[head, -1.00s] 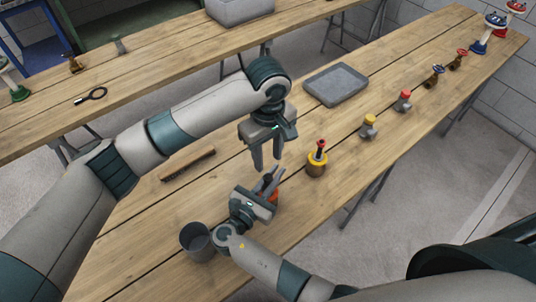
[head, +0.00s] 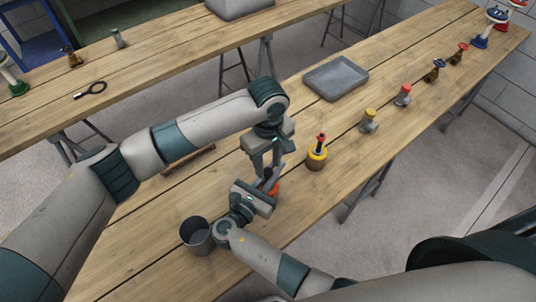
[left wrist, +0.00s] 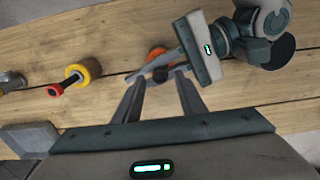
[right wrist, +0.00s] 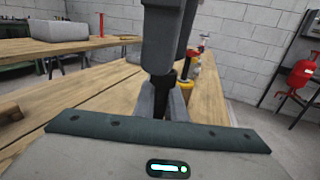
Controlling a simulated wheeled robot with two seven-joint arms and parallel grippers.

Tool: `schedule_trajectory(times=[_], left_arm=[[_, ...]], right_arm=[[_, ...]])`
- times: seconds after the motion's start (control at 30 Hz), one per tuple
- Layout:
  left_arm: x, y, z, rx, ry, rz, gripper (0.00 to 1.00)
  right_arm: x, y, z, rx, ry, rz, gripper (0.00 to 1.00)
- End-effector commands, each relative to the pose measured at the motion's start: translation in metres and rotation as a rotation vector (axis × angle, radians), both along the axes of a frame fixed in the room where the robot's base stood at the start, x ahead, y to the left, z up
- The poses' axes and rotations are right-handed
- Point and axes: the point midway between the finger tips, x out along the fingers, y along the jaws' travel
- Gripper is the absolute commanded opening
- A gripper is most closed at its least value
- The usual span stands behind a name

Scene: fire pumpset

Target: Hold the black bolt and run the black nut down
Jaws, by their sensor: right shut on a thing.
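The black bolt (right wrist: 161,92) stands between the fingers of my right gripper (right wrist: 162,104), which is shut on it. Its top end is hidden behind my left gripper in the right wrist view. My left gripper (left wrist: 160,78) points down right above it, with its fingers apart on either side of a dark piece (left wrist: 160,73). I cannot tell whether this piece is the black nut or the bolt's end, nor whether the fingers touch it. In the head view my left gripper (head: 267,164) partly covers the hold. An orange piece (head: 272,188) shows just beyond my right gripper.
A grey cup (head: 197,236) stands beside my right wrist. A yellow holder with a red-topped black piece (head: 317,158) stands to the right. A grey tray (head: 336,78), several fittings and valves line the bench's far part. A brown brush-like piece (head: 190,160) lies behind my left arm.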

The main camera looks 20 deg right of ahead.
Motion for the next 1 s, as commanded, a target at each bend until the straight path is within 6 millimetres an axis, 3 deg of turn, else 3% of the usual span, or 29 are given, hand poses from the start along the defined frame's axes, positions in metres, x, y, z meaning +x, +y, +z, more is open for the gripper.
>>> schedule_trajectory(times=[0.2,0.53,0.7,1.0], left_arm=[[0.000,0.000,-0.017,0.000,0.000,0.001,0.38],[0.000,0.000,-0.019,0.000,-0.001,0.000,0.38],[0.000,0.000,-0.019,0.000,0.000,0.000,0.00],[0.000,0.000,-0.019,0.000,0.000,-0.094,0.00]], right_arm=[[0.000,0.000,0.000,0.000,0.000,0.000,0.00],[0.000,0.000,0.000,0.000,0.000,0.000,0.00],[0.000,0.000,0.000,0.000,0.000,0.000,0.00],[0.000,0.000,0.000,0.000,0.000,0.000,0.00]])
